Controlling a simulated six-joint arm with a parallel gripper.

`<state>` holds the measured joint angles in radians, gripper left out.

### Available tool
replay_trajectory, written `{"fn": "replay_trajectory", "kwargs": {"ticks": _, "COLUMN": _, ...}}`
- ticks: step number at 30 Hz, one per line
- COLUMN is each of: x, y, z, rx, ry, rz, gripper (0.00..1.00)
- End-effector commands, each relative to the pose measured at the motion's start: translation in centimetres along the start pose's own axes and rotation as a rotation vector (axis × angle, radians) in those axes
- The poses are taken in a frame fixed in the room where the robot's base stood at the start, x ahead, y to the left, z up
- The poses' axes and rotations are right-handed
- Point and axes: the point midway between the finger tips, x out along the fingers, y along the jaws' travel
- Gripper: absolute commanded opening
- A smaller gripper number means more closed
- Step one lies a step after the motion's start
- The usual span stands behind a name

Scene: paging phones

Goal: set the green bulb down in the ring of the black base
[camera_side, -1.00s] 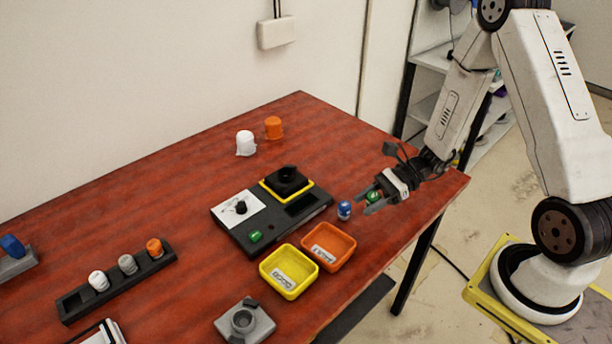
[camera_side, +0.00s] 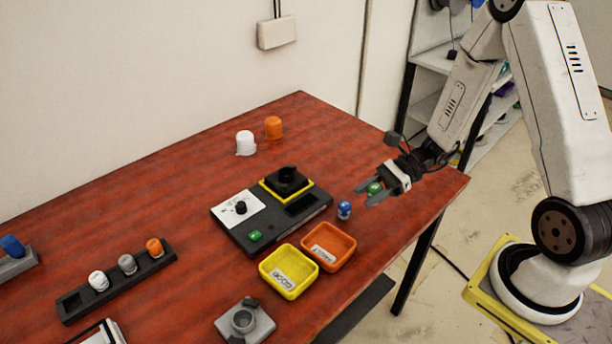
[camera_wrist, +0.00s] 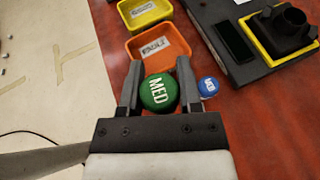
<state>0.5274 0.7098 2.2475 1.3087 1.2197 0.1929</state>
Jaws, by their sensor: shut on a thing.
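My gripper (camera_side: 372,194) is shut on the green bulb (camera_side: 375,188), near the right end of the table, apparently just above it. In the wrist view the round green bulb (camera_wrist: 158,92), marked MED, sits between the two fingers. The black base (camera_side: 287,183) has a raised ring and stands on a yellow-edged square of the dark console, left of and behind my gripper.
A small blue bulb (camera_side: 344,210) stands close left of my gripper. An orange tray (camera_side: 329,263) and a yellow tray (camera_side: 289,291) lie in front of the console (camera_side: 315,208). A grey ringed base (camera_side: 257,325) is nearer the front. White and orange caps stand behind.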

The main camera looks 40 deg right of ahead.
Motion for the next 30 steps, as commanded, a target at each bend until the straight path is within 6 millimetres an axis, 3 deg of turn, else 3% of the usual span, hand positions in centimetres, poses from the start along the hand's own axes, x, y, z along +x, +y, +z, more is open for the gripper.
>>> {"fn": "replay_trajectory", "kwargs": {"ticks": 20, "x": 0.1, "y": -0.5, "z": -0.1, "rx": -0.002, "ry": 0.001, "rz": 0.002, "gripper": 0.00}}
{"fn": "replay_trajectory", "kwargs": {"ticks": 26, "x": 0.7, "y": -2.6, "z": -0.2, "rx": -0.006, "ry": 0.006, "rz": 0.007, "gripper": 0.00}}
{"fn": "replay_trajectory", "kwargs": {"ticks": 30, "x": 1.4, "y": -5.0, "z": -0.2, "rx": -0.008, "ry": 0.011, "rz": 0.014, "gripper": 0.00}}
